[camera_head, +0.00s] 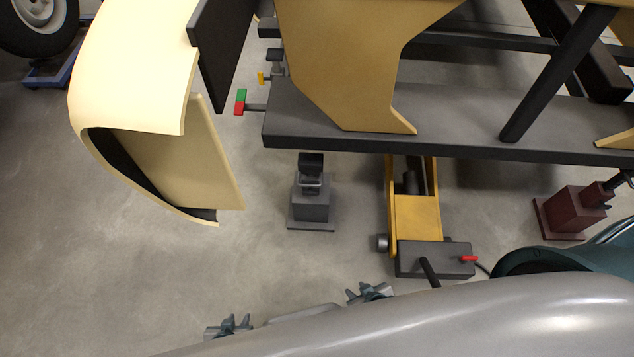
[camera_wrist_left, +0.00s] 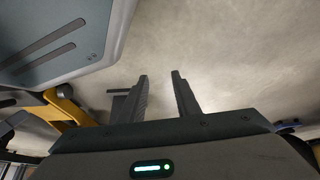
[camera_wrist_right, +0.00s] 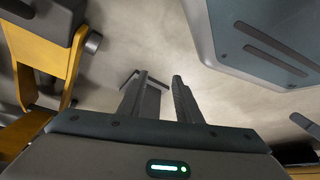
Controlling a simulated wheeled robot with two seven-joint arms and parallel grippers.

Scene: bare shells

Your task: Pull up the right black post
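In the head view a grey stand (camera_head: 312,205) with a black post (camera_head: 311,163) stands upright on the floor below the dark beam. A dark red stand (camera_head: 570,212) with a tilted-looking black post (camera_head: 600,192) stands at the far right. My left gripper (camera_head: 230,325) and my right gripper (camera_head: 370,291) are low in the picture, apart from both stands. The left wrist view shows the left fingers (camera_wrist_left: 161,90) apart and empty. The right wrist view shows the right fingers (camera_wrist_right: 158,92) apart, with a dark square thing partly behind one.
A yellow jack (camera_head: 417,215) with a dark box and red handle stands between the stands. The dark beam (camera_head: 430,135) and tan panels hang above. A curved cream panel (camera_head: 125,70) is at the left. The lower left floor is clear.

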